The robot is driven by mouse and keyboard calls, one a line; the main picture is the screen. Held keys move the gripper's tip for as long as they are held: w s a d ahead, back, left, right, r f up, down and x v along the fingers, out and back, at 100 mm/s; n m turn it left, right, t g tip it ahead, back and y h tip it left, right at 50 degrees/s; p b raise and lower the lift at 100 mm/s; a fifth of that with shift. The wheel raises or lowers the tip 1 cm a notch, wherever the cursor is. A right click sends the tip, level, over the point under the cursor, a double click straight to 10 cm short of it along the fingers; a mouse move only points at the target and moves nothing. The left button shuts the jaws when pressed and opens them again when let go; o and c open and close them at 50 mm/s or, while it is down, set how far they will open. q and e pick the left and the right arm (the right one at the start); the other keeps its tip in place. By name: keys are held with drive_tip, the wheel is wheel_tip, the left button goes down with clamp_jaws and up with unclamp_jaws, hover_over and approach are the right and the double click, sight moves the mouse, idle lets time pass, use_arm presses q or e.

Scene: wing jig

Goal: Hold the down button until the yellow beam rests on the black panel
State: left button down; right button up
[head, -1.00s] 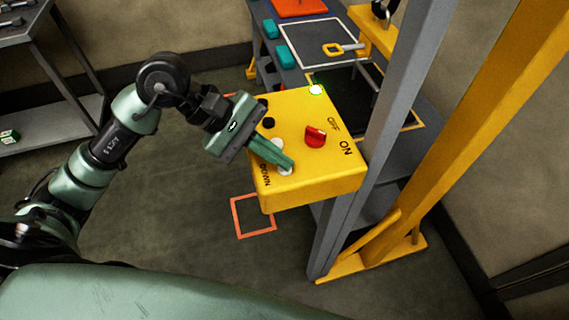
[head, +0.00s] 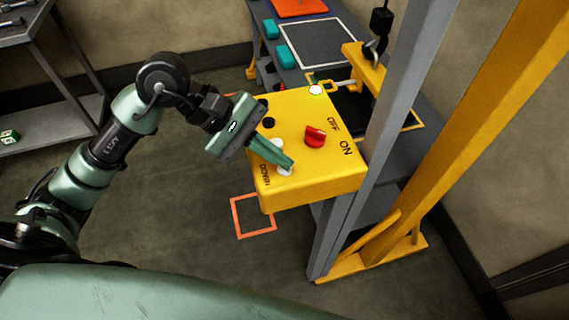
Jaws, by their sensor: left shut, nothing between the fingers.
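The down button (head: 284,171) is the white one beside the word DOWN, partly covered by my fingers. My left gripper (head: 288,163) is shut and empty, its fingertips at that button; they appear to touch it. The yellow beam (head: 366,72) hangs below a dark hook behind the box, over the black panel (head: 350,104). The box and beam hide part of the panel, and I cannot tell whether they touch. My right gripper is out of view.
A grey post (head: 397,110) and a yellow slanted column (head: 470,135) stand right of the box. A table behind holds a white-outlined dark panel (head: 317,42) and teal blocks (head: 287,56). Orange floor markings (head: 254,216) lie below the box; the floor left of it is clear.

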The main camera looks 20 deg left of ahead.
sight(279, 168)
use_arm(q)
drive_tip(key=shift+r, duration=0.85)
drive_tip(key=shift+r+p, duration=1.3)
drive_tip(key=shift+r, duration=1.15)
idle(0.4)
